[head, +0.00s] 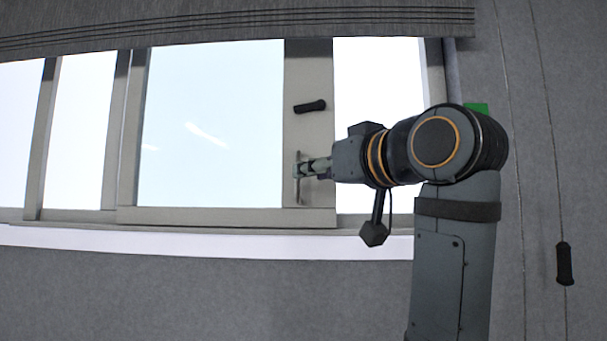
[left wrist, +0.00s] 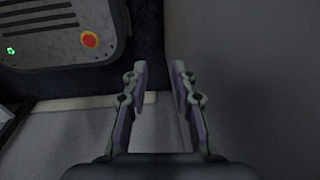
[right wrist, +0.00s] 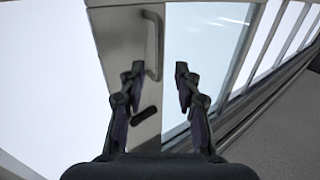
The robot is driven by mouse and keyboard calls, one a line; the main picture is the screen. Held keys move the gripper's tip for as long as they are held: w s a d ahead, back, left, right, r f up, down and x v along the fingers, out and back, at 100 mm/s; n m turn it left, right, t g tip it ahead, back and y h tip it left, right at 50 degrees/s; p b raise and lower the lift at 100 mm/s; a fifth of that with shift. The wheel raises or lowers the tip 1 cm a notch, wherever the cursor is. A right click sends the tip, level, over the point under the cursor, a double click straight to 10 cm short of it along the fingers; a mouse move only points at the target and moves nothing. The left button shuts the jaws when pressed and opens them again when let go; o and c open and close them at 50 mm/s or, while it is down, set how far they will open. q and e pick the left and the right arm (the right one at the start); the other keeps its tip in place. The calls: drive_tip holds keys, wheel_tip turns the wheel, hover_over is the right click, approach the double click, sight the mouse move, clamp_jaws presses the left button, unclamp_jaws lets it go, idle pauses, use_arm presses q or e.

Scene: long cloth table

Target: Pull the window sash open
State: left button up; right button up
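The window sash (head: 310,140) has a pale frame around bright glass. A slim metal pull handle (head: 299,180) stands upright on its right stile; it also shows in the right wrist view (right wrist: 158,45). My right gripper (head: 305,168) is at the handle in the head view. In the right wrist view its fingers (right wrist: 159,68) are spread, with one end of the handle between the fingertips in the picture. I cannot tell whether they touch it. My left gripper (left wrist: 159,68) is open and empty in the left wrist view, and out of the head view.
A dark latch (head: 310,106) sits on the stile above the handle. A grey blind (head: 230,28) hangs over the window top. A white sill (head: 200,243) runs below. Cords with a dark weight (head: 564,264) hang at right.

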drive_tip(key=v, duration=0.7)
drive_tip(key=shift+s, duration=0.1)
